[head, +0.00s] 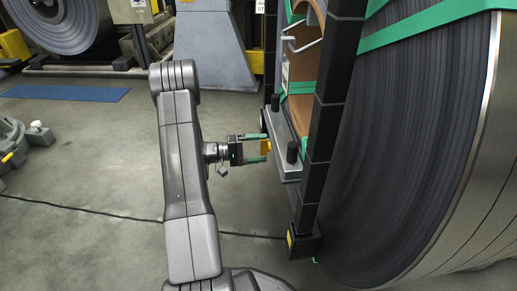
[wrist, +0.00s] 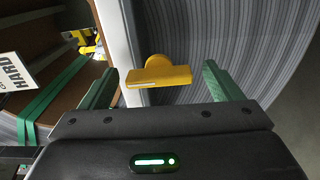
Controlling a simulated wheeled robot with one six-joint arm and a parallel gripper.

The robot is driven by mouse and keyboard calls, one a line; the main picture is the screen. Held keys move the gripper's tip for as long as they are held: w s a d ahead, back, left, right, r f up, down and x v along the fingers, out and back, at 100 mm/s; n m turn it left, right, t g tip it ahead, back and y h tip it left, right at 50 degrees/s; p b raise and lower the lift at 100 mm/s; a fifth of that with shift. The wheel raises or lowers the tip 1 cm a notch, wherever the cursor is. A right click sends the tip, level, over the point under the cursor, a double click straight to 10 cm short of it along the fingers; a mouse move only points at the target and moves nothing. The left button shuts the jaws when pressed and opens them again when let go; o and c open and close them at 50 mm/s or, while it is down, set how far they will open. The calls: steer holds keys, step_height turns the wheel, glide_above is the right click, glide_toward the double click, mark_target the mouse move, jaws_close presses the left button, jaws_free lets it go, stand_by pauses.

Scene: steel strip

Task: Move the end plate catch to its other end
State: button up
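My gripper (head: 258,148) is in front of the plate, level with the catch. In the wrist view its two green fingers (wrist: 158,88) stand wide apart, one on each side of the yellow handle, with gaps on both sides. The handle lies nearly level across the picture. The catch's mounting behind the handle is partly hidden.
A large dark steel coil (head: 400,140) with green straps fills the right. A black upright frame (head: 325,120) stands close beside the plate. A black peg (head: 292,151) sticks up near the plate. The floor (head: 90,160) at left is mostly open, crossed by a cable.

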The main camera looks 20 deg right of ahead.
steer(key=p+v, duration=0.3)
steer(key=v, duration=1.1)
steer(key=shift+p, duration=0.4)
steer(key=shift+s+d, duration=0.1)
steer(key=shift+d, duration=0.05)
steer(key=b+x, duration=0.3)
steer(key=x, duration=1)
steer(key=shift+d+b, duration=0.4)
steer(key=shift+a, duration=0.1)
